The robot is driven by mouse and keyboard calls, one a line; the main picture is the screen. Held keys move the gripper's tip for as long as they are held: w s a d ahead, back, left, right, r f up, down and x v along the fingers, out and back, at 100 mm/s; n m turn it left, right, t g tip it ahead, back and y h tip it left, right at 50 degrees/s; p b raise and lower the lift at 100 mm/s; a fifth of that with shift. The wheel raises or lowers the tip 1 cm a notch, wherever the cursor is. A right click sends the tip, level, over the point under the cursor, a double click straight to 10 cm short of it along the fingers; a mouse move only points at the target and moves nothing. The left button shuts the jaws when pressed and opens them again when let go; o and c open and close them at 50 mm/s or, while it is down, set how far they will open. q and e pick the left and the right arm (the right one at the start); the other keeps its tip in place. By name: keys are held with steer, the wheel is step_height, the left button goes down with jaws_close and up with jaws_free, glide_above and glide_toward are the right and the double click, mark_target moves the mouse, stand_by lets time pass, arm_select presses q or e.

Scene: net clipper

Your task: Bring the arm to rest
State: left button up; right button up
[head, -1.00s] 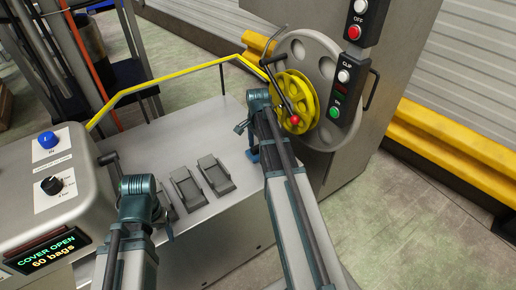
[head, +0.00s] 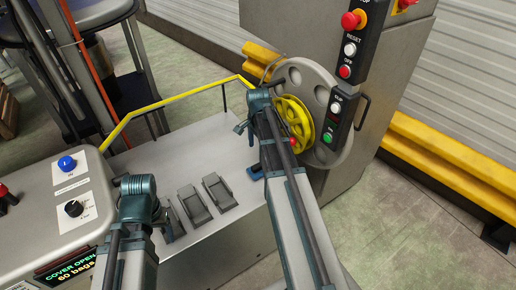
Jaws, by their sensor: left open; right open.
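My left arm comes in from the bottom left, and its gripper (head: 158,216) hangs at the near left edge of the grey machine deck, largely hidden by the wrist. My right arm reaches up from the bottom middle. Its gripper (head: 241,128) points left over the deck, in front of the yellow wheel (head: 293,118). It looks open and empty. I see no object held by either gripper. The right arm overlaps the wheel and its red knob (head: 292,142) in the picture, so I cannot tell whether they touch.
The grey deck (head: 165,160) carries several grey pedal-like clips (head: 219,190). A yellow rail (head: 170,103) runs behind it. A control box with a "COVER OPEN" display (head: 70,268) stands left. A button panel (head: 349,50) is at upper right. The floor (head: 400,220) at right is clear.

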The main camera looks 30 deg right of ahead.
mark_target(258, 165)
arm_select(q)
steer(key=shift+r+p, duration=0.4)
steer(key=shift+r, duration=0.45)
arm_select(e)
steer(key=shift+r, duration=0.8)
arm_select(q)
steer(key=shift+f, duration=0.15)
arm_select(e)
steer(key=shift+f, duration=0.15)
arm_select(q)
step_height(258, 165, down, 12)
steer(key=b, duration=1.2)
arm_select(e)
step_height(258, 165, down, 12)
steer(key=shift+r, duration=0.2)
